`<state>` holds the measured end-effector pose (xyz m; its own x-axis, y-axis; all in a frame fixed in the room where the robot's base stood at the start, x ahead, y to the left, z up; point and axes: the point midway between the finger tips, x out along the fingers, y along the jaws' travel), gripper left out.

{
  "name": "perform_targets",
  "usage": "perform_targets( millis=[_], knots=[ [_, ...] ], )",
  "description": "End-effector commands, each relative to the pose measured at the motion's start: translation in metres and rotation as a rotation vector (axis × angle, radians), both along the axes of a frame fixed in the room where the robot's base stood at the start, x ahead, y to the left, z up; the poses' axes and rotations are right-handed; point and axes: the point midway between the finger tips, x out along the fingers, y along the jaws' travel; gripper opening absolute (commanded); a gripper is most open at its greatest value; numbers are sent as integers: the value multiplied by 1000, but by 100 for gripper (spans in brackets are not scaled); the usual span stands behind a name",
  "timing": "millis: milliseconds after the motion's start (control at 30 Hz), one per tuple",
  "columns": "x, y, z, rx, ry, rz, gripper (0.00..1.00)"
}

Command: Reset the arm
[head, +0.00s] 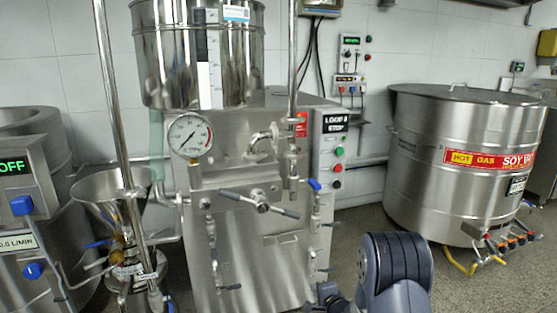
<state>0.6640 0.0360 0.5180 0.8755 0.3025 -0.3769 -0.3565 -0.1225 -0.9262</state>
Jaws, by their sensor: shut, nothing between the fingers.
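My arm shows at the bottom of the head view, right of centre, as a grey and dark-blue link with a ribbed dark joint. A smaller dark part of it shows just to the left, at the bottom edge. My gripper and its fingers are not in the picture. The arm is in front of the colloid mill (255,240), a steel cabinet with a steel hopper (200,60), a round pressure gauge (190,135) and a crossbar handle (262,207). I cannot tell the gap between arm and mill.
A steel funnel (105,190) and a control box reading OFF (20,190) are at the left. Grey floor (365,225) is bare between mill and vat.

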Motion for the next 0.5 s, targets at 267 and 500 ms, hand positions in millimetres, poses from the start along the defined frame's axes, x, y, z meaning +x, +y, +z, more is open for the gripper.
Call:
perform_targets(
  millis=[267, 500],
  knots=[
    [-44, -16, -1, -1, 1, -3, 0],
    [-83, -28, -1, 0, 1, -2, 0]
  ],
)
